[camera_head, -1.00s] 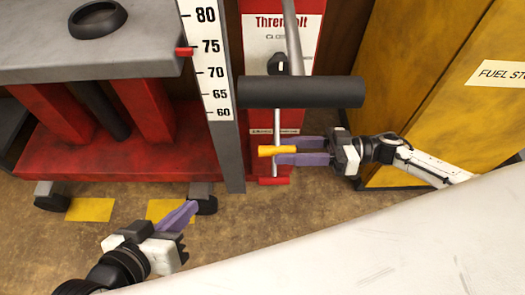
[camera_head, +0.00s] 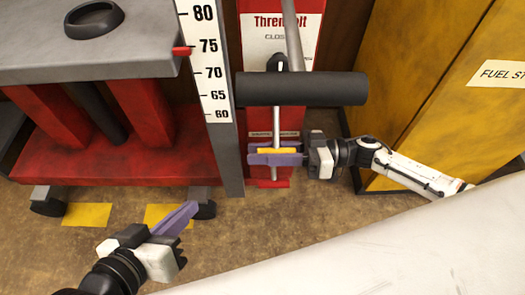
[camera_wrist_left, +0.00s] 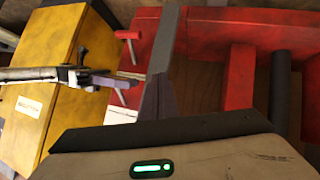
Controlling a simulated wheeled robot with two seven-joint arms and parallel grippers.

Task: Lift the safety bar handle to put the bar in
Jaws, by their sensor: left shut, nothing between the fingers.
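A small yellow handle (camera_head: 277,151) sits across a thin upright metal rod (camera_head: 276,122) in front of a red panel in the head view. My right gripper (camera_head: 272,153) has its purple fingers on both sides of the yellow handle; whether they press on it cannot be told. The same gripper shows at the left of the left wrist view (camera_wrist_left: 121,84). A thick dark bar (camera_head: 300,89) lies level above the handle. My left gripper (camera_head: 190,212) is shut and empty, low over the floor in front of the red lift. Its fingers also show in the left wrist view (camera_wrist_left: 157,98).
A red and grey lift (camera_head: 120,160) with a height scale (camera_head: 206,60) stands at the left. A yellow fuel cabinet (camera_head: 425,90) stands close behind my right arm. A pale surface (camera_head: 370,240) fills the lower right. Bare floor lies between.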

